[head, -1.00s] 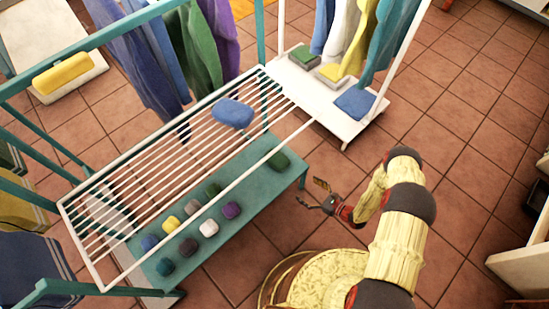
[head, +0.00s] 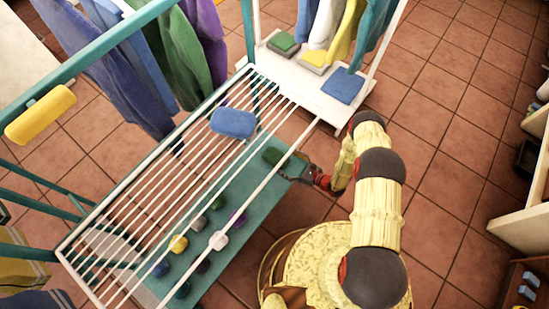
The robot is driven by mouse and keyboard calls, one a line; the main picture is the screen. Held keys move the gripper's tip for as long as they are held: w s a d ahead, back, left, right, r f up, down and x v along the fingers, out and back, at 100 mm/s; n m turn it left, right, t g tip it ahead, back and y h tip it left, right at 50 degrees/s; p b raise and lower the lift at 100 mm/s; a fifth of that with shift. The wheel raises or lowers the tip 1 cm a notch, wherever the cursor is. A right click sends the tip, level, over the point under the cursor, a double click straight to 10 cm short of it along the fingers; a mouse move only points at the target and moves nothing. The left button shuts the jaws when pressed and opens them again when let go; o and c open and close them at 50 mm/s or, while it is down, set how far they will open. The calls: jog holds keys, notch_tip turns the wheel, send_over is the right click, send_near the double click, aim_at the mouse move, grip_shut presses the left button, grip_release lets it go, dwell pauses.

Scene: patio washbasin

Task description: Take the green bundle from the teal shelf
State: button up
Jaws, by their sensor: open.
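The dark green bundle (head: 272,155) lies at the far right end of the teal shelf (head: 262,190), below the white-barred rack. My gripper (head: 289,167) is open at the shelf's right edge, close beside the bundle. Its fingers point left toward the bundle. I cannot tell whether they touch it or how high they are above the shelf. A smaller green bundle (head: 215,202) lies farther along the shelf among other colours, partly behind the rack bars.
White rack bars (head: 165,180) run above the shelf, with a blue bundle (head: 233,123) on top. Yellow (head: 179,243), white (head: 218,240) and purple (head: 238,217) bundles share the shelf. A white stand (head: 320,98) with hanging clothes is behind.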

aim_at(279, 159)
jog(key=b+x, duration=0.1)
jog(key=x, duration=0.2)
jog(key=shift+s+a+f+b, duration=0.15)
jog(key=shift+a+b, duration=0.25)
jog(key=shift+w+a, duration=0.35)
jog(key=shift+a, duration=0.1)
jog(key=c, duration=1.2)
jog(key=shift+c, duration=0.2)
